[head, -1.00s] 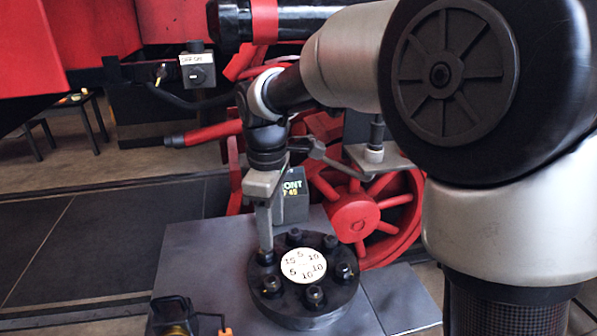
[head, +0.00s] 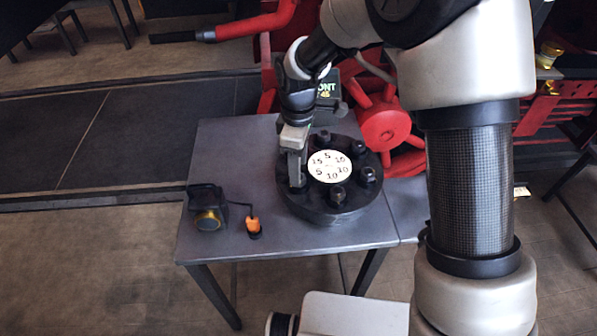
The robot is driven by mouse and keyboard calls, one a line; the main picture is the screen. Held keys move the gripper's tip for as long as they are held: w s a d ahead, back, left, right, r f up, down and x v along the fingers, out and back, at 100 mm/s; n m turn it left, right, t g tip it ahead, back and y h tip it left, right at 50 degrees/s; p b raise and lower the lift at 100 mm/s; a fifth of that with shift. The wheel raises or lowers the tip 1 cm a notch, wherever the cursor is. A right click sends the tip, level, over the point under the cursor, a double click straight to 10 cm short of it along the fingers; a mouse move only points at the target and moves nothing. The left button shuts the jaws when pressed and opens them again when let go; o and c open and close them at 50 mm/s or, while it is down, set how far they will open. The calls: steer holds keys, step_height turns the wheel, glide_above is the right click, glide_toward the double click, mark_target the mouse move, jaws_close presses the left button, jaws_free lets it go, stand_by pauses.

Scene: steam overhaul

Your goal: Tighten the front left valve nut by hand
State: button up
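A round black valve cover (head: 328,213) lies on a grey table, with a ring of dark nuts around a white numbered disc (head: 330,167). My gripper (head: 297,182) points straight down over the cover's left side. Its fingertips are at the front left nut (head: 298,187), which they largely cover. The fingers are seen nearly edge-on, so I cannot tell whether they are open or closed on it. The gripper also hides the nut behind it on the left. The front nut (head: 338,195), right nut (head: 367,176) and back nut (head: 323,138) are clear of it.
A black lamp (head: 207,210) and a small orange-topped item (head: 253,227) stand on the grey table (head: 225,165), left of the cover. The table's left part is mostly bare.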

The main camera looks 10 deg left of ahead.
steer(key=shift+f, duration=1.45)
steer(key=shift+c, duration=0.4)
steer(key=c, duration=1)
steer(key=shift+o, duration=0.2)
